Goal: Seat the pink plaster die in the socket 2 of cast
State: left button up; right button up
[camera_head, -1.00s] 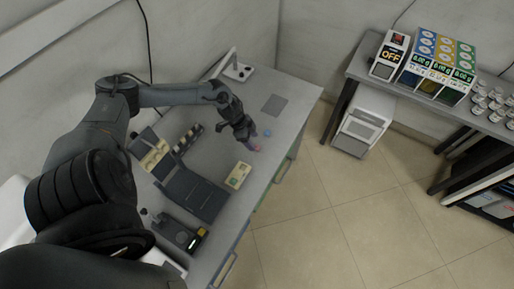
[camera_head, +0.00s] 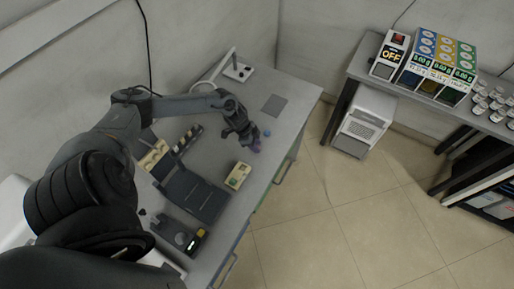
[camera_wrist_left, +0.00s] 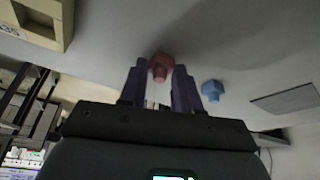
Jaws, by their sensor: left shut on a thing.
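The pink plaster die (camera_wrist_left: 161,67) sits between the two fingers of my left gripper (camera_wrist_left: 159,84) in the left wrist view. The gripper is shut on it. In the head view my left gripper (camera_head: 254,148) is low over the right side of the bench, and its fingers mostly hide the die. I cannot tell whether the die touches the bench. A beige block (camera_head: 238,175), possibly the cast, lies nearer the front of the bench; its corner (camera_wrist_left: 35,20) shows at upper left in the left wrist view. Socket 2 cannot be made out. My right gripper is not in view.
A blue die (camera_head: 267,133) stands close beside the left gripper; it also shows in the left wrist view (camera_wrist_left: 212,90). A grey mat (camera_head: 274,105) lies farther back. A dark tray (camera_head: 193,193) and a dark device (camera_head: 178,234) occupy the left side.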

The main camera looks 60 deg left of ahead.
pick_arm(q)
jog(key=shift+c, duration=0.9)
jog(key=shift+r, duration=0.1)
